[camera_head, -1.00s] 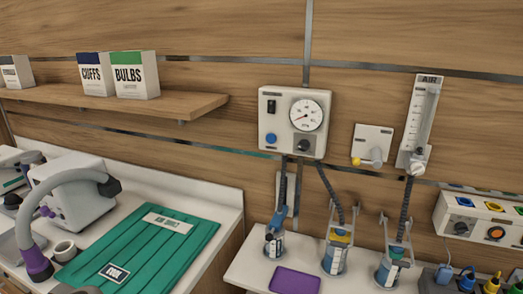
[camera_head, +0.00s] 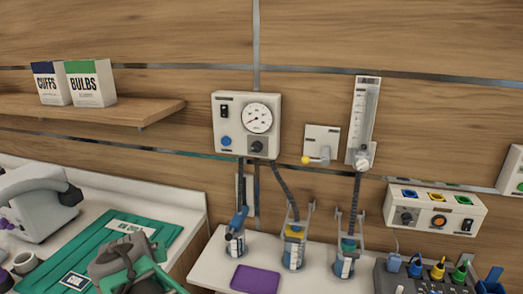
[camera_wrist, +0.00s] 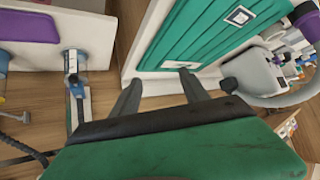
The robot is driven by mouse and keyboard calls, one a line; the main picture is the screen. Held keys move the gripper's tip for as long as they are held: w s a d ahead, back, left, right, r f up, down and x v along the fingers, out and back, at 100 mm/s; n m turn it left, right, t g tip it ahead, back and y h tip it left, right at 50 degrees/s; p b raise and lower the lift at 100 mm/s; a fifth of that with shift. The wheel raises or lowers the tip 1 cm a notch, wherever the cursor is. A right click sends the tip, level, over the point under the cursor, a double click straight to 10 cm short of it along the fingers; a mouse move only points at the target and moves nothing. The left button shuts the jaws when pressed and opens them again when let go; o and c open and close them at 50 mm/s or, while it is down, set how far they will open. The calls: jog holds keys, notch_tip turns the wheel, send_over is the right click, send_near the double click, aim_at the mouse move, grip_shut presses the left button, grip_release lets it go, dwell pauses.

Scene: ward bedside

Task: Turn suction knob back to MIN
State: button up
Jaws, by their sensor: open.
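The suction unit (camera_head: 228,138) is a pale wall box with a round dial gauge (camera_head: 258,118), a black switch, a blue button and a dark knob (camera_head: 257,147) below the gauge. The gauge needle is red and slants to the lower left. The knob's setting is too small to read. My gripper (camera_head: 128,264) is at the lower left of the head view, over the green mat, well below and left of the knob. In the wrist view its two grey fingers (camera_wrist: 160,86) are spread apart with nothing between them. The knob does not show in the wrist view.
Suction jars with hoses and a purple pad (camera_head: 255,279) stand on the shelf below the unit. A flowmeter (camera_head: 364,122) and outlet plate (camera_head: 322,143) are to its right. A wooden shelf (camera_head: 150,108) with boxes juts out at left. The wall before the unit looks clear.

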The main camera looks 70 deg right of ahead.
jog(key=s+d+r+m+h, duration=0.2)
jog(key=d+r, duration=0.1)
jog(key=d, duration=0.3)
jog(key=s+d+r+m+h, duration=0.1)
jog(key=d+r+m+h, duration=0.15)
jog(key=d, duration=0.35)
jog(key=m+g+h+p, duration=0.1)
jog(key=m+g+h, duration=0.3)
jog(key=m+h, duration=0.25)
send_near(255, 150)
jog(key=shift+n+h, duration=0.3)
jog(key=d+p, duration=0.1)
jog(key=d, duration=0.1)
jog(key=w+d+p, duration=0.1)
jog(key=d, duration=0.2)
jog(key=d+p, duration=0.1)
jog(key=d, duration=0.1)
jog(key=shift+w+d, duration=0.15)
jog(key=shift+d, duration=0.15)
jog(key=shift+d+f, duration=0.15)
jog(key=shift+d, duration=0.15)
jog(key=shift+c, duration=0.2)
jog(key=shift+w+a, duration=0.1)
grip_shut()
